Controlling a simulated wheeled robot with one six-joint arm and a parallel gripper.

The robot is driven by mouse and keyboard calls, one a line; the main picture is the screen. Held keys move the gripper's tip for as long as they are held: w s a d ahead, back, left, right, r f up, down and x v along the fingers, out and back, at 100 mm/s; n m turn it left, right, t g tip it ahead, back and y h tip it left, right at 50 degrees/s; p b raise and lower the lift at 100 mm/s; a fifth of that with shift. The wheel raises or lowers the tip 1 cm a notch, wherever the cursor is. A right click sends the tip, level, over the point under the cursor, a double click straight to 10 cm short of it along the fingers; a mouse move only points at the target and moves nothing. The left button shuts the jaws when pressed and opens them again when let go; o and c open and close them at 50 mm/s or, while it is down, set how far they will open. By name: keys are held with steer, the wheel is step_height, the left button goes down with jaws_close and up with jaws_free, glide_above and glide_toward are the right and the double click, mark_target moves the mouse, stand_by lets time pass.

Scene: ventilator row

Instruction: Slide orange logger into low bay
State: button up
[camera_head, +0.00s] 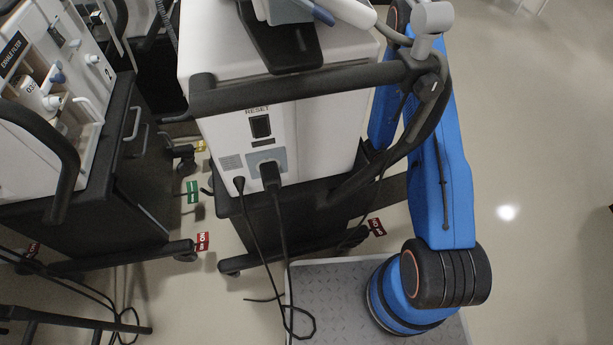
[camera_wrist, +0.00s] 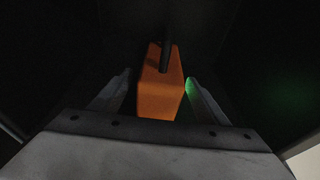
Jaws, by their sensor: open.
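In the wrist view, the orange logger (camera_wrist: 159,97) lies in a dark space. A dark rod or cable runs to its far end. My gripper (camera_wrist: 158,85) is open, with one finger on each side of the logger. The right finger is very close to the logger's side; I cannot tell whether it touches. A small gap shows on the left. The head view shows my blue arm at the right, but the gripper and the logger are hidden there. I cannot make out the low bay for certain in either view.
In the head view, a white ventilator (camera_head: 300,130) on a dark cart stands in the middle, with black cables hanging from its panel. Another ventilator (camera_head: 40,165) stands at the left. Red tags (camera_head: 203,241) and a green tag (camera_head: 192,191) hang low. Clear floor (camera_head: 540,150) lies at the right.

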steer(key=v, duration=1.3)
steer(key=shift+d, duration=0.3)
steer(key=shift+w+d, duration=0.1)
